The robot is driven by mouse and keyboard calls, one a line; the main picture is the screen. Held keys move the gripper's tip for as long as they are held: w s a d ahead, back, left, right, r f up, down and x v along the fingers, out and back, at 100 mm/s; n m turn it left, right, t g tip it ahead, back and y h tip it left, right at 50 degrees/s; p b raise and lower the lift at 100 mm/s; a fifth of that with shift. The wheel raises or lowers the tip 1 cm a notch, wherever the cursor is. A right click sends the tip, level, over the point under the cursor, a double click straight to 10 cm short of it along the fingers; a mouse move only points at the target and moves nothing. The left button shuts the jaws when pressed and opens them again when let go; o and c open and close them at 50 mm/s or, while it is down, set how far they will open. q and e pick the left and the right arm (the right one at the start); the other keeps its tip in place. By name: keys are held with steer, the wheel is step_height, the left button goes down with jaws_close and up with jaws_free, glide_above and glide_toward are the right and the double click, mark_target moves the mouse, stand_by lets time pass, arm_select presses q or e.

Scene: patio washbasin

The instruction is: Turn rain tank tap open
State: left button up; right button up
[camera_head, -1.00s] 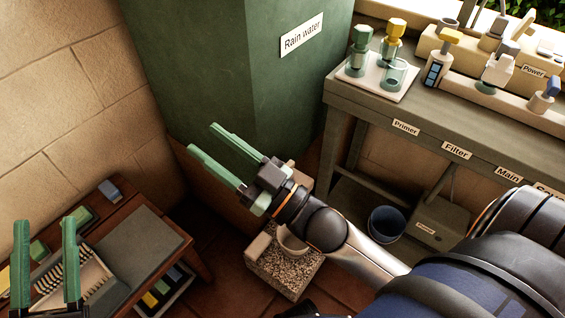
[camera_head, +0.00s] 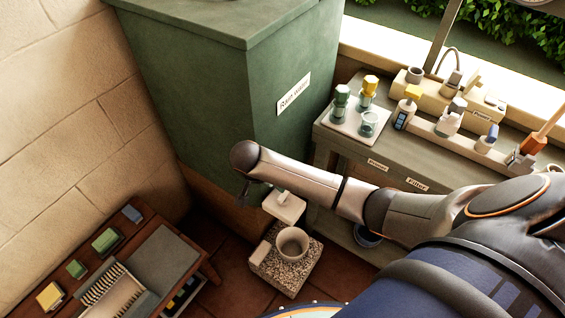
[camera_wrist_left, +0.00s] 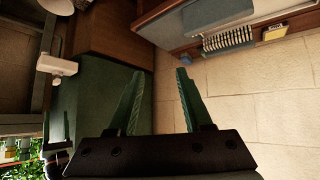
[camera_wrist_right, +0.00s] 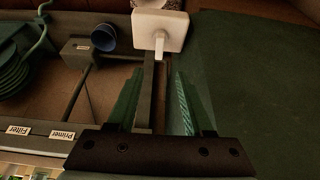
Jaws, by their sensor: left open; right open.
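The green rain tank (camera_head: 225,85) bears the label "Rain water" (camera_head: 293,94). A white tap block (camera_head: 284,206) with a short lever sticks out low beside the tank, above a round bowl (camera_head: 292,243). My right arm reaches in front of the tank; its gripper is mostly hidden behind the wrist in the head view. In the right wrist view my right gripper (camera_wrist_right: 154,90) is open and empty, with the tap (camera_wrist_right: 158,27) beyond the fingertips, apart from them. In the left wrist view my left gripper (camera_wrist_left: 160,75) is open and empty; the tap (camera_wrist_left: 57,67) shows left.
A grey bench (camera_head: 400,165) with bottles and fittings stands right of the tank. A low wooden table (camera_head: 195,262) with a brush and blocks stands at lower left. A blue bucket (camera_wrist_right: 104,37) is under the bench. A stone block (camera_head: 285,277) carries the bowl.

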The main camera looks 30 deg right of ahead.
mark_target(282, 195)
steer(key=b+x, duration=0.3)
steer(key=x, duration=0.9)
steer(key=shift+d+f+b, duration=0.15)
steer(key=shift+f+b, duration=0.05)
steer(key=shift+b, duration=0.1)
arm_select(q)
steer(key=shift+w+d+f, duration=0.2)
steer(key=shift+d+f, duration=0.15)
steer(key=shift+f, duration=0.25)
steer(key=shift+w+d+f, duration=0.15)
steer(key=shift+d+f, duration=0.2)
steer(key=shift+f, duration=0.2)
arm_select(e)
steer(key=shift+c, duration=0.3)
arm_select(q)
steer(key=shift+w+r, duration=0.1)
steer(key=shift+w, duration=0.05)
arm_select(e)
jaws_close()
